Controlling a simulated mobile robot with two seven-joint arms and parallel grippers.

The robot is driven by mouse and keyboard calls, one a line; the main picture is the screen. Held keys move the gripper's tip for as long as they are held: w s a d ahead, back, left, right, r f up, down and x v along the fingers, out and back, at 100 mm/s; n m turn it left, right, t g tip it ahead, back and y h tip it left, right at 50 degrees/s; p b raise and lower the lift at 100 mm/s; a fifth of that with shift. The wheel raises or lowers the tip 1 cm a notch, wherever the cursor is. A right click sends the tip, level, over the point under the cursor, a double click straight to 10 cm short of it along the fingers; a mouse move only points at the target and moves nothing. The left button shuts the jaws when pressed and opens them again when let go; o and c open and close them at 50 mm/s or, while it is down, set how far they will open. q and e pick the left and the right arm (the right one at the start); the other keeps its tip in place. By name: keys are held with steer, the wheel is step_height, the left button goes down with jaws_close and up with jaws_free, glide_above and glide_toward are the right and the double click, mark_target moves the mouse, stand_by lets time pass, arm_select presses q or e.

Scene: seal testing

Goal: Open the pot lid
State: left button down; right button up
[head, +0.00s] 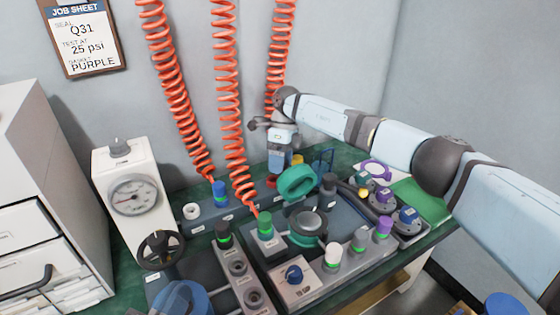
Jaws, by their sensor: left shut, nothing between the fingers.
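A round pot (306,223) with a dark centre, grey rim and teal lower wall sits in the middle of the bench. A thick teal round piece (297,182), which looks like the pot lid, stands tilted at the pot's back edge. I cannot tell whether it is attached there. My right gripper (281,165) points down just behind the teal piece, beside a small yellow part. Its fingers are small and partly hidden, so I cannot tell their opening or whether they touch anything. My left gripper is not recognisable in the view.
Orange coiled hoses (230,90) hang behind the bench, two ending at blue and green fittings. A gauge stand (133,195) with a black handwheel is on the left. White drawers (40,220) stand far left.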

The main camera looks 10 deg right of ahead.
steer(key=shift+w, duration=0.1)
arm_select(q)
steer(key=f+g+y+p, duration=0.1)
steer(key=f, duration=0.1)
steer(key=a+f+g+y+p, duration=0.1)
steer(key=f, duration=0.1)
steer(key=shift+w+a+f, duration=0.1)
steer(key=shift+w+a, duration=0.05)
steer(key=shift+w, duration=0.05)
steer(key=shift+a+p, duration=0.1)
steer(key=shift+p, duration=0.2)
arm_select(e)
steer(key=v, duration=1.3)
steer(key=shift+r, duration=0.35)
